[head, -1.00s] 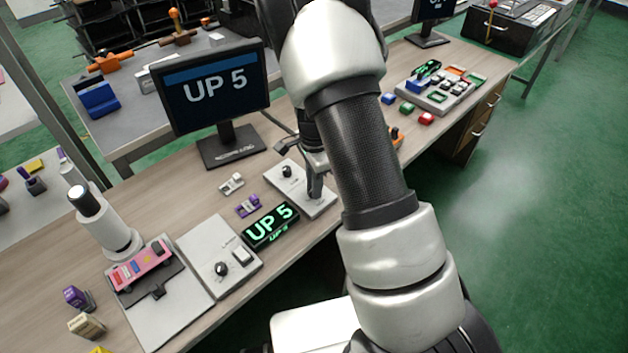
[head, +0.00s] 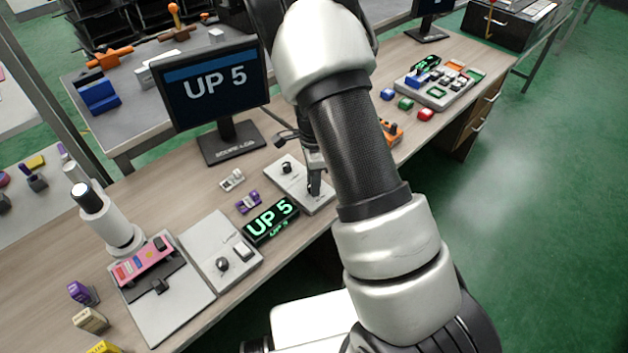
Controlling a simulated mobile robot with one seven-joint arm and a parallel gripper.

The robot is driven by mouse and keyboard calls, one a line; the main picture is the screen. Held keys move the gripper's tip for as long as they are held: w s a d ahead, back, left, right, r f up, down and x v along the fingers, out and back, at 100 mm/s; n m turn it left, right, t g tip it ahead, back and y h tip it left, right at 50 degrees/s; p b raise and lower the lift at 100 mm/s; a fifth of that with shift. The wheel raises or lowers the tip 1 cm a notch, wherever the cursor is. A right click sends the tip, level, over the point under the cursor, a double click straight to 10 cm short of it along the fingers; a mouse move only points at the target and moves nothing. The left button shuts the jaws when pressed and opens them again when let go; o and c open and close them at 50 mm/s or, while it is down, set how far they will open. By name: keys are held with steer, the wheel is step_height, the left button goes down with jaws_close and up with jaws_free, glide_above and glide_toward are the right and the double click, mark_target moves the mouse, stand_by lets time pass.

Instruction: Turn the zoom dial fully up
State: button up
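A grey panel (head: 292,191) lies on the desk with a black dial (head: 286,168) near its far end. My gripper (head: 314,187) points down over this panel, nearer its front end than that dial. My arm hides much of it, and its finger opening cannot be made out. A second grey panel (head: 196,238) to the left has a black knob (head: 222,264) and a pale rocker-like block (head: 243,250). I cannot read any label that tells which is the zoom dial. The small display (head: 271,220) and the monitor (head: 212,84) both read "UP 5".
A microscope-like white column (head: 105,218) stands at the left beside a pink device (head: 143,263). Small purple (head: 248,202) and pale (head: 232,180) pieces lie between the panels and monitor. An orange object (head: 390,131) and a button panel (head: 437,92) are beyond my arm.

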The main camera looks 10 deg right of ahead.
steer(key=shift+o, duration=0.9)
step_height(320, 180, up, 17)
steer(key=p, duration=0.2)
steer(key=shift+r, duration=0.2)
steer(key=s+a+r+n+t+y+p, duration=0.1)
steer(key=s+r+n+p, duration=0.3)
steer(key=r, duration=0.5)
steer(key=s+r+n+t+y+p, duration=0.1)
steer(key=s+r+n, duration=0.3)
steer(key=s+r, duration=0.3)
steer(key=s+r+n+t+h+p, duration=0.2)
steer(key=s+r+n+t+p, duration=0.1)
steer(key=s+r+n, duration=0.7)
steer(key=shift+s+d+r+t+p, duration=0.3)
steer(key=shift+s+p, duration=0.2)
steer(key=shift+s, duration=0.5)
